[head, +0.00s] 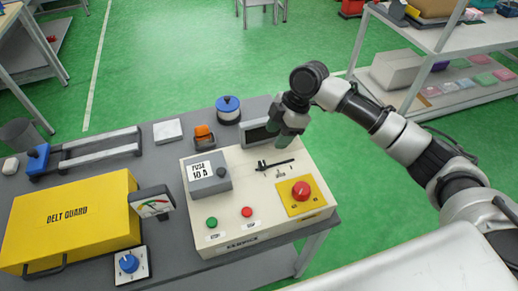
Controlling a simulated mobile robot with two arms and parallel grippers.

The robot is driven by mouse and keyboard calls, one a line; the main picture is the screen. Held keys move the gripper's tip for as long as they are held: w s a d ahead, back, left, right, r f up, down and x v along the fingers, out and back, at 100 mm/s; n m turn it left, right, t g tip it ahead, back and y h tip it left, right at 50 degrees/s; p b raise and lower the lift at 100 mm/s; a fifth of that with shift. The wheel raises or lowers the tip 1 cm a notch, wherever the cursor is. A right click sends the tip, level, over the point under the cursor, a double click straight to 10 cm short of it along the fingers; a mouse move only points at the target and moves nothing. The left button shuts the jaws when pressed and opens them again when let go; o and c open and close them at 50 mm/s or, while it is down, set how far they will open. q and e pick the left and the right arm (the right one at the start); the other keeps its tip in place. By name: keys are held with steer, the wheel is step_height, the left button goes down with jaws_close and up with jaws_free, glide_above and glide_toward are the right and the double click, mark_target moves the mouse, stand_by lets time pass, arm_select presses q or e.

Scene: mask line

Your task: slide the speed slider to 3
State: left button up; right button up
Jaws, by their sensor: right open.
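The speed slider shows as a dark slot (283,164) on the top of the cream control box (275,210). Its small black knob (262,165) stands near the left end of the slot. The scale marks are too small to read. My right gripper (281,135) is open and points down above the back of the box, behind the slot and up and to the right of the knob. It appears apart from the knob. My left gripper is not in view.
A red knob on a yellow plate (300,191) is in front. A dark display (256,133) stands behind. Green (212,223) and red (247,212) buttons line the front. A yellow belt guard (70,220) lies left.

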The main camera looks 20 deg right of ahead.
steer(key=p, duration=0.1)
glide_above(263, 163)
steer(key=d, duration=0.2)
step_height(263, 163, down, 5)
steer(key=shift+s+a, duration=0.1)
steer(key=shift+s, duration=0.05)
steer(key=x, duration=0.4)
steer(key=shift+w+p, duration=0.25)
steer(key=shift+p, duration=0.1)
steer(key=shift+f, duration=0.4)
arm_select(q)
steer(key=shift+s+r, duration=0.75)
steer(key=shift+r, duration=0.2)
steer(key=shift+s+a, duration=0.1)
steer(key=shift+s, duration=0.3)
arm_select(e)
jaws_close()
